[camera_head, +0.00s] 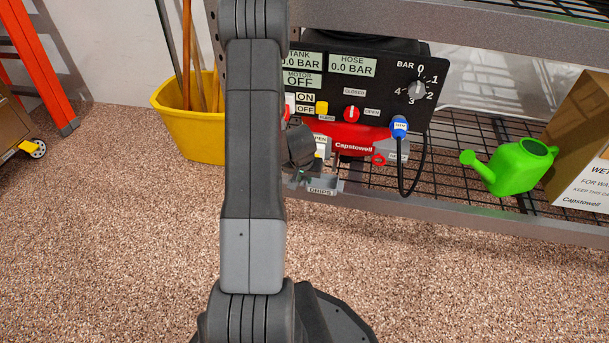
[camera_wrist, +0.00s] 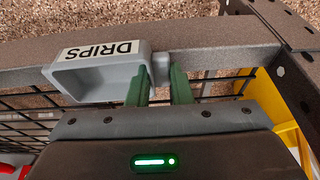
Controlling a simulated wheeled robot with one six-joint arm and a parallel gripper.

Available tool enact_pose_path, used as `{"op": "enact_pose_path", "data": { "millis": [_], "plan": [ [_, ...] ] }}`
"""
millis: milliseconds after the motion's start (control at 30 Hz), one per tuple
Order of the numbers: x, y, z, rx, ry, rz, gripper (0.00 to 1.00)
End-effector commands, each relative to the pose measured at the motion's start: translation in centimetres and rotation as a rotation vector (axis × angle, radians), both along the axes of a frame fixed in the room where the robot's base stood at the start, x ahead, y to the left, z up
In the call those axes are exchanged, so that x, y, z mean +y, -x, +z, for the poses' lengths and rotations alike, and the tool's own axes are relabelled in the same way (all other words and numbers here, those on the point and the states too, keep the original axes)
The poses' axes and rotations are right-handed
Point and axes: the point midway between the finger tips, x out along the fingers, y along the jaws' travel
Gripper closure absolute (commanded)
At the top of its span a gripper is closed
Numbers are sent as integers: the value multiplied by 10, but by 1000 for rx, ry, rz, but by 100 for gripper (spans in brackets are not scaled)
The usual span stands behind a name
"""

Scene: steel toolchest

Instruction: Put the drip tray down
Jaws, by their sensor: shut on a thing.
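The drip tray (camera_wrist: 95,80) is a small grey open box with a white "DRIPS" label on its front. It also shows in the head view (camera_head: 327,184), partly hidden by my arm, below the compressor panel at the shelf's front edge. My gripper (camera_wrist: 160,80) has green fingers and is shut on the grey tab at the tray's end. In the head view my gripper (camera_head: 301,175) is mostly hidden behind my arm. The tray looks level; I cannot tell whether its bottom touches the shelf.
The wire shelf (camera_head: 470,150) has a raised steel front beam (camera_head: 450,212). The compressor panel (camera_head: 370,85), with a looping black hose, stands behind the tray. A green watering can (camera_head: 515,165) and a cardboard box (camera_head: 585,140) are at right. A yellow bucket (camera_head: 190,125) is at left.

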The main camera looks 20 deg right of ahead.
Motion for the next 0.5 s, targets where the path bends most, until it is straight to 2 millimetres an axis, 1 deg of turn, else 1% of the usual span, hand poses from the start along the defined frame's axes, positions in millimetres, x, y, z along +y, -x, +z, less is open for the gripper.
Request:
{"op": "enact_pose_path", "data": {
  "millis": [167, 200, 267, 300, 500],
  "plan": [
    [0, 0, -5, 0, 0, 0, 100],
    [0, 0, -4, 0, 0, 0, 75],
    [0, 0, -3, 0, 0, 0, 63],
    [0, 0, -3, 0, 0, 0, 59],
    [0, 0, -3, 0, 0, 0, 59]
  ]
}}
